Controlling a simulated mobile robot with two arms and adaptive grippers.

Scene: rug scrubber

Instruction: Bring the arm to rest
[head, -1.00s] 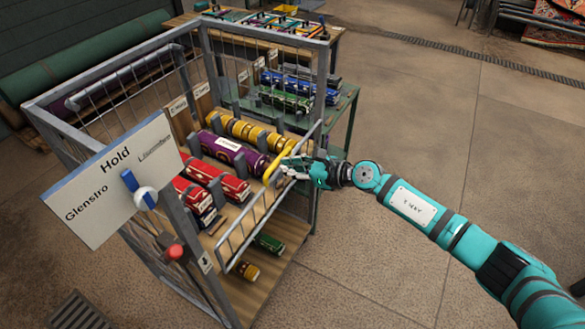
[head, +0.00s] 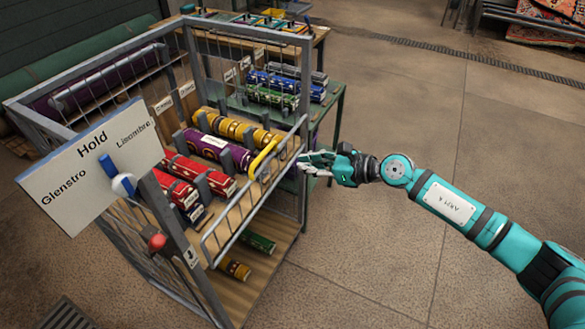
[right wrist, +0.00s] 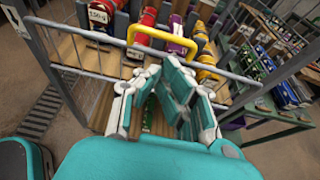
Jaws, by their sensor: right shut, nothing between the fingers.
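My right gripper (head: 318,162) is shut and empty. It is just right of the metal cage and its low barred gate, whose yellow handle (head: 264,158) shows near the fingertips. In the right wrist view the fingers of my right gripper (right wrist: 165,75) point toward the gate, and the yellow handle (right wrist: 162,38) is beyond them. The fingers appear apart from the handle. My right arm (head: 450,204) reaches in from the lower right. My left gripper is not in view.
The cage holds rolled rugs: red (head: 200,172), purple (head: 220,150) and yellow (head: 234,128). A sign (head: 92,165) reading "Hold" has a blue lever, with a red knob (head: 157,241) below. A green table (head: 334,100) stands behind. The floor to the right is clear.

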